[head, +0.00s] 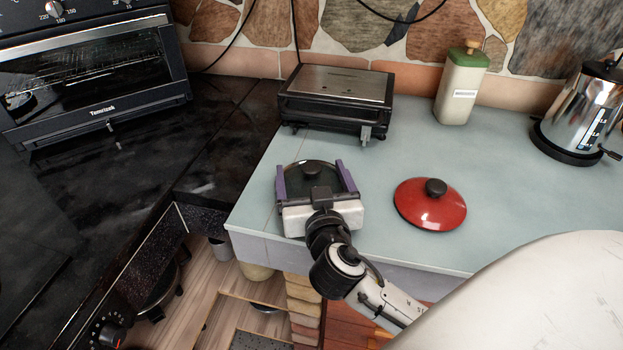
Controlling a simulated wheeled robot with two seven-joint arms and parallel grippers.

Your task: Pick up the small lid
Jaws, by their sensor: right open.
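A dark, glassy round lid (322,167) with a black knob lies on the pale blue-grey counter. My right gripper (310,170) is open over it, with one purple finger on each side of the lid. The gripper body hides the lid's near part, and I cannot tell whether the fingers touch it. A red lid (414,208) with a black knob lies flat on the counter to the right, apart from the gripper. I cannot tell for sure which of the two is the small lid. My left gripper is not in view.
A grill press (337,88) stands just behind the dark lid. A cream bottle with a green top (460,90) and a steel kettle (580,110) stand farther right. A toaster oven (90,75) is on the black counter at left. The pale counter's front edge is close.

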